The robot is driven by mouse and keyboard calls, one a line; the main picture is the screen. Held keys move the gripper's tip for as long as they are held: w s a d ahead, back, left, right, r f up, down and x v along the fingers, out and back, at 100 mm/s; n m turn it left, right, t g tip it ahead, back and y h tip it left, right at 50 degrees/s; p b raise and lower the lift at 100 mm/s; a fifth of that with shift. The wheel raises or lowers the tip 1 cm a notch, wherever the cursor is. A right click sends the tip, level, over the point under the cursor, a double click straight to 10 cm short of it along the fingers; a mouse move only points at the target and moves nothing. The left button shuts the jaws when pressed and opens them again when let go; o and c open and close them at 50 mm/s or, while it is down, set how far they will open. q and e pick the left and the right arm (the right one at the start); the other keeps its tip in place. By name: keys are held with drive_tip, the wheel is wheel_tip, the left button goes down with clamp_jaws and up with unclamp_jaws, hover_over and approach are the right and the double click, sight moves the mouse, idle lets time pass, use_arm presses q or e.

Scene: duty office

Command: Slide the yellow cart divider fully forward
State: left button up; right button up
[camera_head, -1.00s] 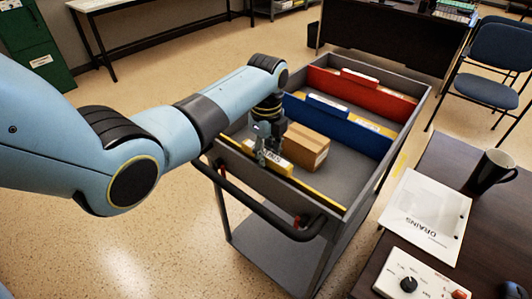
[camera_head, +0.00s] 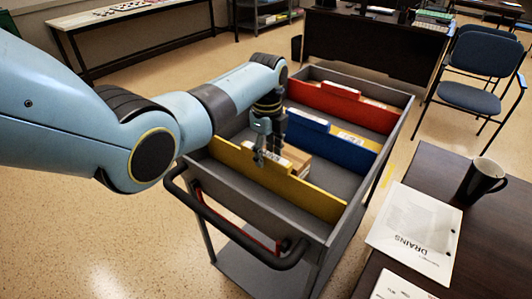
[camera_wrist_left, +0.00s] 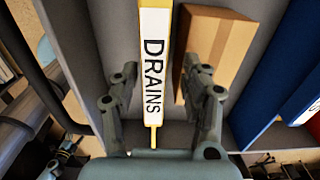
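The yellow divider (camera_head: 300,195) stands upright across the handle end of the grey cart (camera_head: 337,262), with a gap between it and the handle-end wall. Its white DRAINS label (camera_wrist_left: 153,60) shows in the left wrist view. My left gripper (camera_head: 260,155) reaches down over the divider's top edge. Its fingers (camera_wrist_left: 160,105) are apart, one on each side of the label, with visible gaps; I see no clear grip. A brown cardboard box (camera_wrist_left: 218,45) lies close beyond the divider, partly hidden by it in the head view. My right gripper is not in view.
A blue divider (camera_head: 330,140) and a red divider (camera_head: 345,103) stand farther along the cart. The black cart handle (camera_head: 225,230) is nearest me. A dark desk at right holds a black mug (camera_head: 480,182) and a DRAINS folder (camera_head: 415,232). Floor left of the cart is clear.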

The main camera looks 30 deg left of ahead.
use_arm(q)
drive_tip(key=shift+s, duration=0.1)
drive_tip(key=shift+r, duration=0.1)
wheel_tip(320, 180, up, 12)
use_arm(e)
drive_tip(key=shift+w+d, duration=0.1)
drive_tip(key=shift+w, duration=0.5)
